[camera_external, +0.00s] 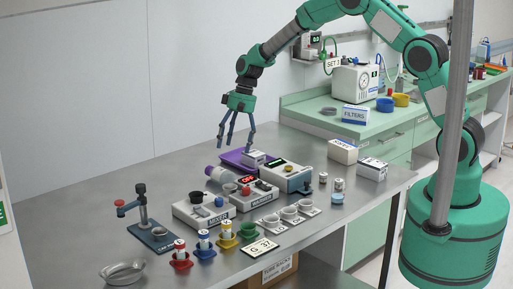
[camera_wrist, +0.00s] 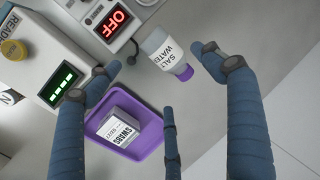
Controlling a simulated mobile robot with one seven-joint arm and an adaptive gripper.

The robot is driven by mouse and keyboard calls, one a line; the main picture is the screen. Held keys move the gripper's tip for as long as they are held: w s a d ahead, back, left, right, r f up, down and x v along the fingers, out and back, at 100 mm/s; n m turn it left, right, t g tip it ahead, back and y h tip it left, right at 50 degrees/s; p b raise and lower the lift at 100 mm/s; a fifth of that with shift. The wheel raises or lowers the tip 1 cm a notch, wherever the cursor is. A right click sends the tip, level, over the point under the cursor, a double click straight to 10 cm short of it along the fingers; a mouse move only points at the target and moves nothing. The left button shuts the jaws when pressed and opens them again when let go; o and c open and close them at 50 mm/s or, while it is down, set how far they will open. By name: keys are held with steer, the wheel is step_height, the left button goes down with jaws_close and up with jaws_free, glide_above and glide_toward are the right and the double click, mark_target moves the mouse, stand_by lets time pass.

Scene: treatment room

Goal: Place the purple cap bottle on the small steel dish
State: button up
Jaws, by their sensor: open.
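The purple cap bottle (camera_external: 228,175) lies on its side on the steel table behind the white devices, its purple end to the left. My gripper (camera_external: 236,147) is open and empty, pointing down above the table near the bottle. In the wrist view my gripper's fingers (camera_wrist: 160,62) spread around the bottle's place in the picture, without visible contact. The small steel dish (camera_external: 122,271) is oval and empty, at the table's front left.
A purple tray (camera_external: 235,158) holding a swabs box (camera_external: 253,158) is close to the gripper. White devices (camera_external: 205,212), colored cups (camera_external: 203,247) and a small stand (camera_external: 150,230) occupy the table's middle and front. The left rear of the table is clear.

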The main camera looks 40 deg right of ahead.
steer(key=shift+d+r, duration=0.2)
steer(key=shift+r, duration=0.45)
stand_by(0.4)
steer(key=s+d+r+t, duration=0.1)
steer(key=s+d+r, duration=0.4)
steer(key=r, duration=0.4)
steer(key=s+d+r+t+h, duration=0.1)
steer(key=s+d+r, duration=0.2)
steer(key=s+r, duration=0.5)
steer(key=s+d+r+t, duration=0.1)
steer(key=s+d+r, duration=0.4)
steer(key=r, duration=0.4)
steer(key=s+d+r+t+h, duration=0.1)
steer(key=s+d, duration=0.2)
steer(key=s, duration=0.7)
steer(key=s+d+r, duration=0.1)
steer(key=s+d, duration=0.2)
steer(key=s, duration=0.7)
steer(key=s+d+r+t+h, duration=0.1)
steer(key=s+d+r, duration=0.1)
steer(key=s, duration=0.8)
steer(key=shift+s+d+t+h, duration=0.2)
steer(key=shift+d+t+h, duration=0.1)
steer(key=shift+d, duration=0.5)
